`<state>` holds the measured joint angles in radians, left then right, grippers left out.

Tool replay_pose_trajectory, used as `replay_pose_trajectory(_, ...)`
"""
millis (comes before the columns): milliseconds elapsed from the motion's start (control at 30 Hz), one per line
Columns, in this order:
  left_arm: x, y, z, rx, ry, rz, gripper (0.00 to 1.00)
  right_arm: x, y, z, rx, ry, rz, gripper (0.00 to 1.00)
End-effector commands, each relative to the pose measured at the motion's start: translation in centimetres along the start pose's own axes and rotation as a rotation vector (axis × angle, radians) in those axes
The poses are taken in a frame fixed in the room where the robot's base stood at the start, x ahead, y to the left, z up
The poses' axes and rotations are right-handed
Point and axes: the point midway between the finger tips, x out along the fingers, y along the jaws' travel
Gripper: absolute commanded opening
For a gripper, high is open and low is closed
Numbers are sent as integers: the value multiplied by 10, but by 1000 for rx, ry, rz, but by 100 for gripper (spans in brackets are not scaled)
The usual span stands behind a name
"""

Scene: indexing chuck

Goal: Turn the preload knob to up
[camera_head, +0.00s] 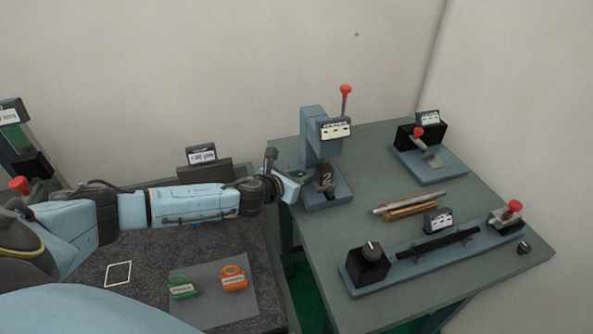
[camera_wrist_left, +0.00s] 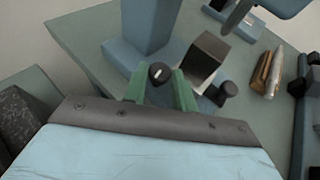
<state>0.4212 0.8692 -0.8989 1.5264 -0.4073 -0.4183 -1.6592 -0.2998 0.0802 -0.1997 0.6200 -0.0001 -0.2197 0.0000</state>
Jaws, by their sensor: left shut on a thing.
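A small black knob (camera_wrist_left: 158,72) with a white pointer line shows in the left wrist view, on the blue press-like fixture (camera_head: 312,135). Its white line runs nearly upright in that view, tilted a little. My left gripper (camera_wrist_left: 160,88) has its two green fingers on either side of this knob and is shut on it. In the head view the left gripper (camera_head: 303,178) is at the left side of the fixture's base, and the knob is hidden there. My right gripper is not in view.
The green table (camera_head: 345,225) also carries a long blue rail with a black dial box (camera_head: 368,268), a red-knobbed clamp (camera_head: 513,210), brass rods (camera_head: 410,206) and a second blue fixture (camera_head: 440,168). Green and orange pieces (camera_head: 233,279) lie on a grey mat at the left.

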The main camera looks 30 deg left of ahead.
Motion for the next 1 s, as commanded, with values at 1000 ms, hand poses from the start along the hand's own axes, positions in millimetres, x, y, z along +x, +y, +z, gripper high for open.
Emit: replay_pose_trajectory(1000,1,-6,1,-97,-2,233,30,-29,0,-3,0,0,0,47)
